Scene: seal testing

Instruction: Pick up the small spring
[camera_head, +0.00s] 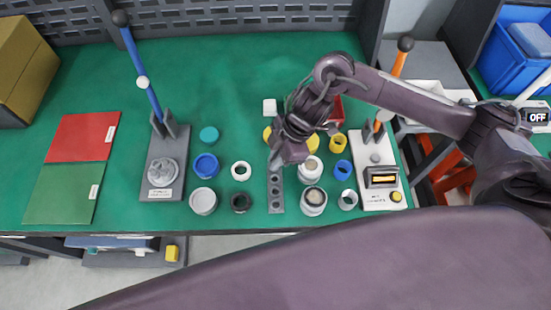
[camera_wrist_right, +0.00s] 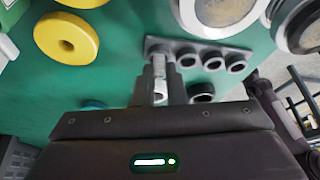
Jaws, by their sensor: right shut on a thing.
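My right gripper (camera_head: 276,158) points down at the far end of a grey strip with round holes (camera_head: 276,208). In the right wrist view my right gripper (camera_wrist_right: 158,70) is shut on a small pale, silvery piece (camera_wrist_right: 160,88), which looks like the small spring. It sits between the fingers, over or in the end of the grey strip (camera_wrist_right: 232,50). I cannot tell whether it is clear of its hole. The spring is hidden in the head view. My left gripper is not in view.
White, black, blue and yellow rings and caps surround the strip, including a white ring (camera_head: 241,171) and a white-rimmed cup (camera_head: 313,200). Lever presses stand left (camera_head: 166,172) and right (camera_head: 380,185). Red (camera_head: 83,137) and green (camera_head: 64,193) mats lie far left.

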